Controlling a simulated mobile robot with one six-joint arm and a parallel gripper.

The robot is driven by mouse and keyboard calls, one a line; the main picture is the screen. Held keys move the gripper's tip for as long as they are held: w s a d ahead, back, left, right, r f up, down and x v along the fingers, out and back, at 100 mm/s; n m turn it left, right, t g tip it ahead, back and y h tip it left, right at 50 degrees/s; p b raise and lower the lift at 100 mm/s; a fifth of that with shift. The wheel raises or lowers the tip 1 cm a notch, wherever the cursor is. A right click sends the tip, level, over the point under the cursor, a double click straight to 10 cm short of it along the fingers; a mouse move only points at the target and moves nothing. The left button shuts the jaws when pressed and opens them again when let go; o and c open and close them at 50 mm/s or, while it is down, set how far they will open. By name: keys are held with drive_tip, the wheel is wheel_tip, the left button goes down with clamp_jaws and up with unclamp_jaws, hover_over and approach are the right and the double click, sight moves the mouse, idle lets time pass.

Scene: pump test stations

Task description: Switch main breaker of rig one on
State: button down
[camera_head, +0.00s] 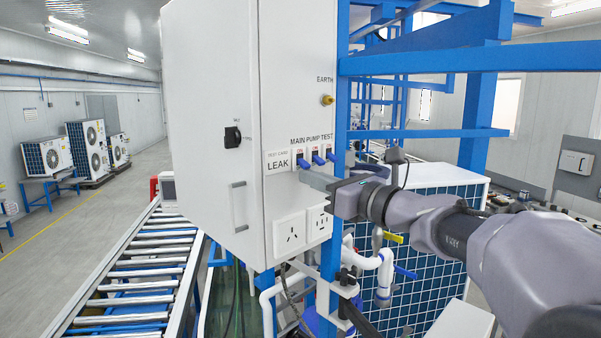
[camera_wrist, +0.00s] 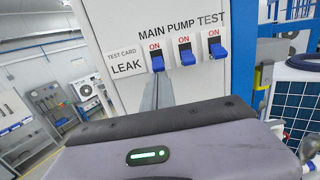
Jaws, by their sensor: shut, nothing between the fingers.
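The main breaker (camera_wrist: 157,63) is the leftmost of three blue levers under the words MAIN PUMP TEST on a white cabinet (camera_wrist: 110,30). A red ON label sits above each lever. The main lever appears to point down, like the pump lever (camera_wrist: 187,57) and the test lever (camera_wrist: 219,51). My gripper (camera_wrist: 155,77) is shut and empty, with its fingertips just below the main lever. In the head view, the tips of my gripper (camera_head: 303,166) are close to the main breaker (camera_head: 302,160); I cannot tell if they touch it.
A LEAK test card (camera_head: 278,162) is left of the levers, and sockets (camera_head: 290,234) are below. A blue frame post (camera_head: 338,120) stands right of the panel. A roller conveyor (camera_head: 140,265) runs along the left. A yellow earth knob (camera_head: 327,100) sits above.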

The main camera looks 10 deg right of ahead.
drive_tip(key=shift+r+g+p, duration=0.3)
drive_tip(key=shift+p, duration=0.45)
drive_tip(key=r+g+h+p, duration=0.1)
drive_tip(key=p, duration=0.2)
drive_tip(key=shift+s+d, duration=0.1)
drive_tip(key=shift+s, duration=0.05)
drive_tip(key=shift+s+d+r+p, duration=0.15)
drive_tip(key=shift+s+p, duration=0.05)
drive_tip(key=shift+p, duration=0.6)
drive_tip(key=shift+r, duration=0.1)
